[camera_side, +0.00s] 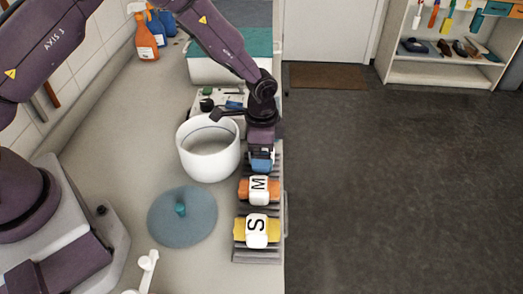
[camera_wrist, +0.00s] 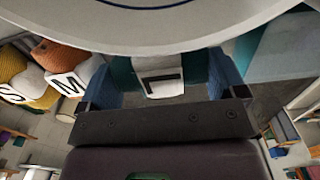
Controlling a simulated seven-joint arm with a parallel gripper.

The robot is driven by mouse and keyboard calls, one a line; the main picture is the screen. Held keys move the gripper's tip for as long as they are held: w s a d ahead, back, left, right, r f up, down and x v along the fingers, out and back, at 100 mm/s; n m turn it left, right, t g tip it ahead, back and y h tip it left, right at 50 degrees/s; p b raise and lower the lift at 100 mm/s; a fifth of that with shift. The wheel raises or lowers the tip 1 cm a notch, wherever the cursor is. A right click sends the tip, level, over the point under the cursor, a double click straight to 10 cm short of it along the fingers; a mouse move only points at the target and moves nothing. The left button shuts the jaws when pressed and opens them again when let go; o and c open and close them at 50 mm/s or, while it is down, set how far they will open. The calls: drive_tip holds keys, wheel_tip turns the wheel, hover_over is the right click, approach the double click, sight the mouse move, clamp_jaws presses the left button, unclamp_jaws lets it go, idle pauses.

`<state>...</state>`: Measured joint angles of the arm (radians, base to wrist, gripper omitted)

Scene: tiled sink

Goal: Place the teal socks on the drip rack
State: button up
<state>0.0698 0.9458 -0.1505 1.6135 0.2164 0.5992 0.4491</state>
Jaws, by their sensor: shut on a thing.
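The teal socks (camera_wrist: 195,67), bundled with a white band marked L, sit between the blue fingers of my gripper (camera_wrist: 165,88) in the wrist view. My gripper is shut on them. In the side view my gripper (camera_side: 262,160) points down at the far part of the grey slatted drip rack (camera_side: 257,257), and the socks are mostly hidden by the fingers. I cannot tell whether they touch the rack. An orange bundle marked M (camera_side: 245,190) and a yellow bundle marked S (camera_side: 243,230) lie on the rack nearer the camera.
A white pot (camera_side: 208,165) stands close left of my gripper; its rim (camera_wrist: 160,38) crosses the top of the wrist view. A blue lid (camera_side: 183,225) lies on the counter. A teal-topped box (camera_side: 215,68) and spray bottles (camera_side: 146,40) stand farther back.

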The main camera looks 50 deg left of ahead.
drive_tip(key=shift+f, duration=0.35)
drive_tip(key=o, duration=0.6)
drive_tip(key=shift+f, duration=0.15)
wheel_tip(320, 180, up, 12)
drive_tip(key=shift+r, duration=0.25)
drive_tip(key=s+a+r+n+t, duration=0.2)
drive_tip(key=s+a+r, duration=0.15)
drive_tip(key=r, duration=0.65)
drive_tip(key=s+a+r+n+t, duration=0.1)
drive_tip(key=s+r+n, duration=0.1)
drive_tip(key=s, duration=0.5)
drive_tip(key=s+a+r+n+t, duration=0.1)
drive_tip(key=s+a+r+n, duration=0.1)
drive_tip(key=s+r, duration=0.2)
drive_tip(key=s+a+r+n+t, duration=0.1)
drive_tip(key=s+r+n, duration=0.2)
drive_tip(key=s, duration=0.7)
drive_tip(key=shift+a+r+t, duration=0.25)
drive_tip(key=shift+t, duration=0.05)
